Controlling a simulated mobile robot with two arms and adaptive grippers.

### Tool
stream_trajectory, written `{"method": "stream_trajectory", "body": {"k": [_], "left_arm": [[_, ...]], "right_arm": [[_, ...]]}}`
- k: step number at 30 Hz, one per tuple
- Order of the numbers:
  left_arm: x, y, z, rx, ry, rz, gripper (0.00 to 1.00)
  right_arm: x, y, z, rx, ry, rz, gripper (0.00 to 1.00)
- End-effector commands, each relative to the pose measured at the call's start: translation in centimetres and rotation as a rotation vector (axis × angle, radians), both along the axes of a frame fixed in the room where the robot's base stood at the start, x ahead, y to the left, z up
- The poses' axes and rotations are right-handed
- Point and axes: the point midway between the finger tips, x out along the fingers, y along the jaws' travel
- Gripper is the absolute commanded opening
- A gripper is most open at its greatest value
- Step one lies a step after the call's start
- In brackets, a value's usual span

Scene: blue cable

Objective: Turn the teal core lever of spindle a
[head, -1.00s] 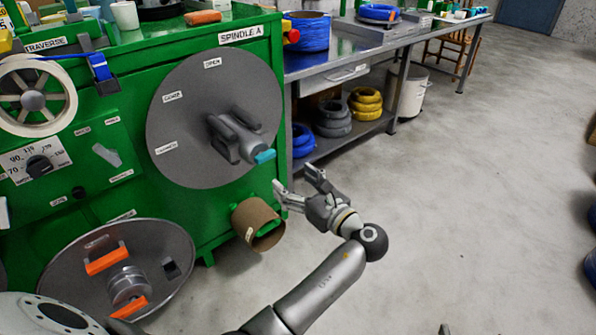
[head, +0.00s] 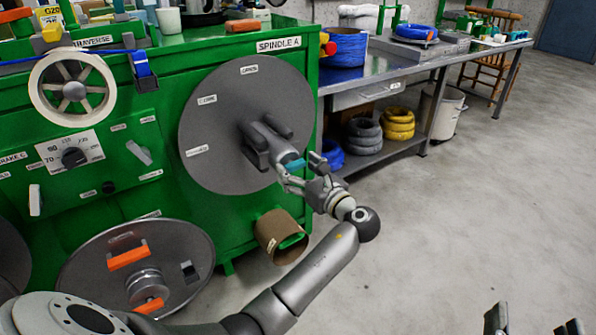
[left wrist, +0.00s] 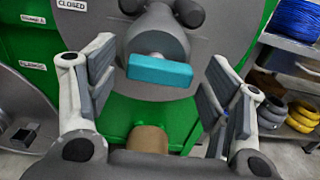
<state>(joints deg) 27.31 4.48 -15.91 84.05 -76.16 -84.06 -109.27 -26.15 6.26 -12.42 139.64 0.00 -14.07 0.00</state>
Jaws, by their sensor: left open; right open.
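The teal core lever (head: 295,164) sticks out from the grey hub (head: 267,143) of the large grey disc (head: 222,120) under the SPINDLE A label (head: 279,44). My left gripper (head: 304,171) is open at the lever. In the left wrist view, the teal lever (left wrist: 160,71) lies crosswise, tilted slightly, between the spread fingers of my left gripper (left wrist: 158,76), with a visible gap on each side. How deep it sits between them is hard to tell. My right gripper (head: 533,326) is open and empty at the lower right edge, partly cut off.
The green machine (head: 110,205) carries a lower flanged disc (head: 85,275) with orange handles and a brown cardboard tube (head: 268,238) below the spindle. A metal bench (head: 385,68) with cable coils (head: 362,135) stands behind. The floor (head: 450,220) at right is clear.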

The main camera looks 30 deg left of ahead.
Motion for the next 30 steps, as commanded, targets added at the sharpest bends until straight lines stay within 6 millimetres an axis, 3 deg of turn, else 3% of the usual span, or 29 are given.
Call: {"method": "stream_trajectory", "body": {"k": [11,22,30], "left_arm": [[0.16,0.42,0.01,0.0,0.001,0.0,0.73],[0.16,0.4,-0.01,0.0,0.001,0.0,0.28],[0.15,0.38,0.06,-0.01,-0.023,0.0,0.28]], "right_arm": [[-0.06,0.07,0.57,0.008,-0.03,0.001,0.8],[-0.07,0.06,0.55,0.008,-0.028,0.001,0.8],[0.04,-0.02,-0.19,-0.004,0.018,-0.001,0.8]]}}
